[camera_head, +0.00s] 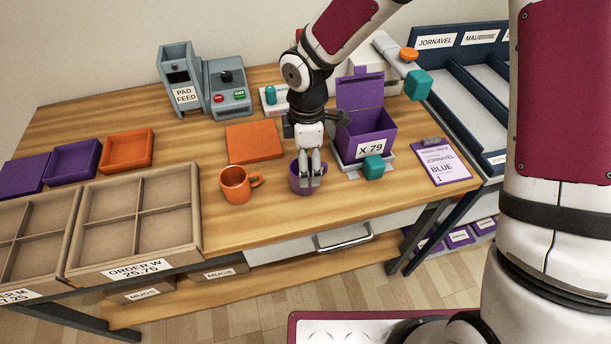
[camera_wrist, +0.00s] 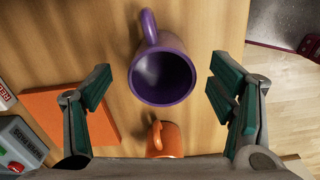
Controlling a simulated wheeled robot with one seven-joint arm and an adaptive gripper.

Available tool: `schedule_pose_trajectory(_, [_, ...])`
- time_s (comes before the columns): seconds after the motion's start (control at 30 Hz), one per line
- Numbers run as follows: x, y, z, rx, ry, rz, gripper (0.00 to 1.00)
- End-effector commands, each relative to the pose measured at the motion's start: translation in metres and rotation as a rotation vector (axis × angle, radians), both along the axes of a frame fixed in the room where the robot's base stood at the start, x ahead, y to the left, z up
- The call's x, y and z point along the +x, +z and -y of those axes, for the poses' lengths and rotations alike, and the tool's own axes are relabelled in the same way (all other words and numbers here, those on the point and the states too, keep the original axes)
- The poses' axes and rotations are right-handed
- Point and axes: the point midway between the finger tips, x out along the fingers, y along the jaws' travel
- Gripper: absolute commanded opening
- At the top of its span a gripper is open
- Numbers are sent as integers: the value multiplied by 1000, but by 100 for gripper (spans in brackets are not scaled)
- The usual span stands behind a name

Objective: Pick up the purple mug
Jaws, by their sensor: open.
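The purple mug (camera_head: 297,183) stands upright on the wooden table, partly hidden behind my gripper in the head view. In the wrist view I look down into the purple mug (camera_wrist: 163,75), with its handle toward the top of the picture. My gripper (camera_head: 311,180) is over the mug, pointing down. In the wrist view my gripper (camera_wrist: 160,85) is open, with one green-padded finger to each side of the mug and a clear gap on both sides. Nothing is held.
An orange mug (camera_head: 236,184) stands left of the purple mug. An orange square (camera_head: 254,142) lies behind. A purple box (camera_head: 366,128) marked X 79 is at the right, with a teal block (camera_head: 374,167) before it. A divided crate (camera_head: 140,213) is at the left.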

Motion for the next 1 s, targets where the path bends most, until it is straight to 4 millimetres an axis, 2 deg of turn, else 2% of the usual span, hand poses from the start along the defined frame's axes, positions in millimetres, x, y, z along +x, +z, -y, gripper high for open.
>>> schedule_pose_trajectory(0.1, [-3,-19,-1,0,2,-2,76])
schedule_pose_trajectory(0.2, [-2,-29,-1,-1,1,-1,76])
schedule_pose_trajectory(0.5, [-2,-34,-1,-1,0,1,76])
schedule_pose_trajectory(0.57, [-2,-34,-1,-1,0,1,65])
schedule_pose_trajectory(0.77, [-2,-34,0,-1,0,1,20])
schedule_pose_trajectory(1.0, [-2,-33,-1,-1,0,2,18])
